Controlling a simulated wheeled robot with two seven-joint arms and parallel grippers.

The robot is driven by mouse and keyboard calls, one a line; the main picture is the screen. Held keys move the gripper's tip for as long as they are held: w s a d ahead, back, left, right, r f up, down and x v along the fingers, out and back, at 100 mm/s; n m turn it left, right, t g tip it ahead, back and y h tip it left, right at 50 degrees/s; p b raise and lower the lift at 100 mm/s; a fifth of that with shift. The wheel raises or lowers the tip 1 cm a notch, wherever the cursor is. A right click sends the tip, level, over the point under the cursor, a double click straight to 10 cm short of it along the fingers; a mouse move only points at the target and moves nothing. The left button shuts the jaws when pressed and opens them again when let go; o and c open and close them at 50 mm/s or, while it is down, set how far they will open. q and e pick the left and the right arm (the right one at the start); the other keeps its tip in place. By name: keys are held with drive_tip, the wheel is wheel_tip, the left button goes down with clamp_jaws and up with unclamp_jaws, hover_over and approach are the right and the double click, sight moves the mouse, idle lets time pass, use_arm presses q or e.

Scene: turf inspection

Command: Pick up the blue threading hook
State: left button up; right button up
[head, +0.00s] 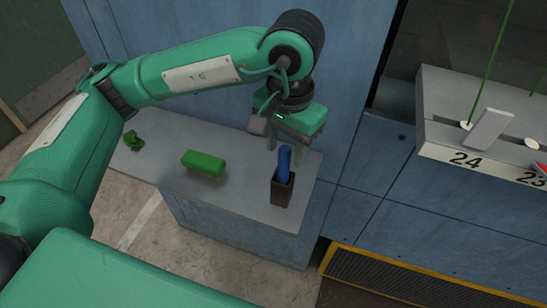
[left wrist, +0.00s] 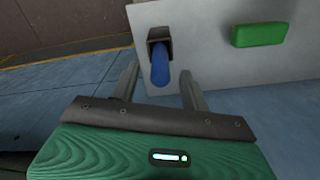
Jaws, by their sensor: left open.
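The blue threading hook (head: 284,163) stands upright in a small dark holder (head: 282,189) near the right end of a grey shelf top. In the left wrist view the hook (left wrist: 160,66) sticks out of the holder (left wrist: 157,36) toward the camera, between and beyond the two fingers. My left gripper (head: 285,147) is open and empty, just above and behind the hook in the head view. In the left wrist view its fingers (left wrist: 158,88) are spread either side of the hook's line. Its lower part is hidden inside the holder. My right gripper does not show.
A green block (head: 204,163) lies left of the holder on the shelf top (head: 240,200). A small green item (head: 133,140) sits farther left. At right, a grey ledge (head: 440,145) marked 24 and 23 carries a light grey piece (head: 490,129) and thin green strands. A yellow-edged grate (head: 400,278) lies below.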

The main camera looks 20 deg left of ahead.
sight(283, 176)
use_arm(q)
drive_tip(key=shift+a+f+p, duration=0.1)
drive_tip(key=shift+f+p, duration=0.35)
drive_tip(key=shift+f, duration=1.25)
clamp_jaws()
drive_tip(key=shift+r, duration=0.2)
